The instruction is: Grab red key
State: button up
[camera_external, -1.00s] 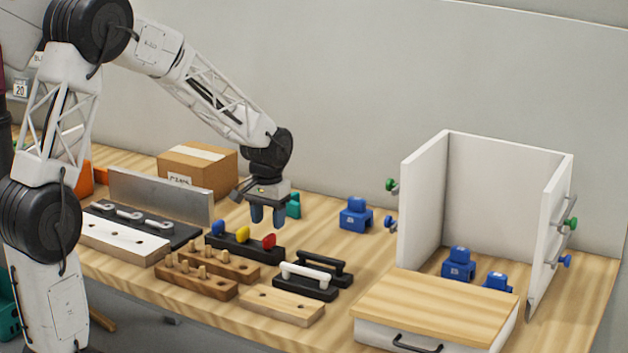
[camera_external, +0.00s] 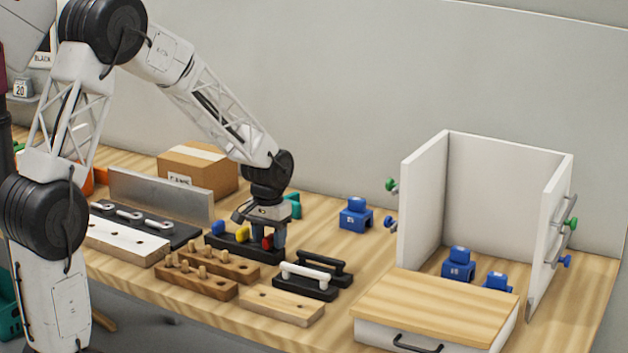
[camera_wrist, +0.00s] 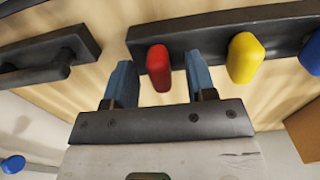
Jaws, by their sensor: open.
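The red key (camera_wrist: 158,68) stands in a black holder (camera_wrist: 215,30) beside a yellow key (camera_wrist: 244,58) and a blue key (camera_wrist: 312,52). My gripper (camera_wrist: 160,82) is open, with one blue finger on each side of the red key in the wrist view. The right finger is closer to the key than the left one. In the external view my gripper (camera_external: 267,240) is low over the right end of the holder. The red key (camera_external: 267,242) is partly hidden there by the fingers. I cannot tell whether either finger touches it.
A black handle (camera_external: 325,265) and a white handle (camera_external: 304,273) lie right of the holder. Wooden peg blocks (camera_external: 212,263) lie in front. A cardboard box (camera_external: 198,170) and a metal plate (camera_external: 160,193) stand behind and left. Bare table lies right, near a blue block (camera_external: 356,214).

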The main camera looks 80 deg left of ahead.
aim_at(269, 235)
grip_shut()
dwell(0.3)
jog(key=shift+r, duration=0.1)
jog(key=shift+r, duration=0.75)
notch_tip(269, 235, up, 2)
jog(key=shift+r, duration=0.1)
jog(key=s+d+r, duration=0.1)
jog(key=s+d, duration=0.9)
jog(key=s, duration=0.2)
jog(key=shift+s, duration=0.15)
jog(key=shift+d+r, duration=0.1)
